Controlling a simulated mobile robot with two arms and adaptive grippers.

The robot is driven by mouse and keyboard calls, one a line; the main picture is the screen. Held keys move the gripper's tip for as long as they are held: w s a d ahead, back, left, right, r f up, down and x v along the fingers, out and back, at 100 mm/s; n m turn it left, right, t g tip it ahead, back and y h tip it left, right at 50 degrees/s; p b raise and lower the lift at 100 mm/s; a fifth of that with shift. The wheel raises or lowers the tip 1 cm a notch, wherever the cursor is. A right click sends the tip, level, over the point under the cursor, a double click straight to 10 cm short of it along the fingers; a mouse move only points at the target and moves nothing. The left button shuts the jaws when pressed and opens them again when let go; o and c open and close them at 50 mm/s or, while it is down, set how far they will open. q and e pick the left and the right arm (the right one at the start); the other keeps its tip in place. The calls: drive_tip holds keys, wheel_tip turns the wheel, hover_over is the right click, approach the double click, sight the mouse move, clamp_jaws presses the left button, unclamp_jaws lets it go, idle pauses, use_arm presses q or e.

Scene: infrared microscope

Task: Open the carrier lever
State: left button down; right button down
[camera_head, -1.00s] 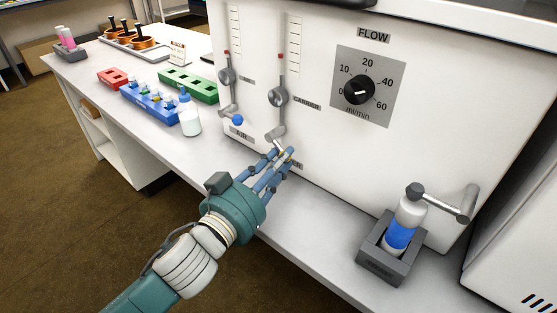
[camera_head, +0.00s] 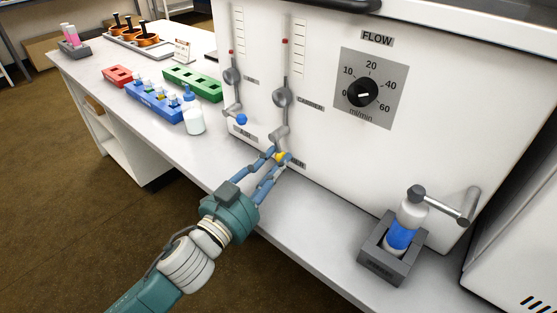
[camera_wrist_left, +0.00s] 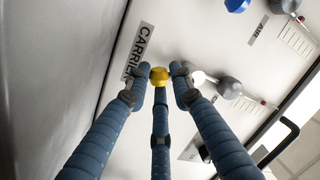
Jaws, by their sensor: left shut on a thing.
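The carrier lever (camera_head: 278,139) sticks out low on the white instrument front, below the carrier flow tube, with a yellow knob (camera_head: 282,157) at its end. My left gripper (camera_head: 278,156) has its blue fingers shut around this knob. In the left wrist view the yellow knob (camera_wrist_left: 159,75) sits between the fingertips, beside the CARRIER label (camera_wrist_left: 139,49). The fingers hide part of the knob and of the label below it in the head view. My right gripper is not in view.
The blue-knobbed air lever (camera_head: 241,119) is just to the left. A bottle (camera_head: 401,235) in a grey holder stands at the right, under a protruding pipe. A white bottle (camera_head: 194,120) and coloured racks (camera_head: 152,103) stand on the left bench. The bench front is clear.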

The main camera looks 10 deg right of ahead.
use_arm(q)
drive_tip(key=m, duration=0.1)
drive_tip(key=w+m, duration=0.1)
drive_tip(key=m, duration=0.1)
drive_tip(key=shift+a+h, duration=0.3)
drive_tip(key=shift+a, duration=0.1)
drive_tip(key=shift+w+a+m, duration=0.2)
drive_tip(key=shift+w+m, duration=0.05)
drive_tip(key=shift+m, duration=0.65)
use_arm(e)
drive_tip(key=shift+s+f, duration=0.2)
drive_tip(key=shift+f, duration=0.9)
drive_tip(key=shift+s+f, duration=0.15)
use_arm(q)
drive_tip(key=c, duration=1.4)
unclamp_jaws()
drive_tip(key=shift+c, duration=0.2)
drive_tip(key=shift+f, duration=0.1)
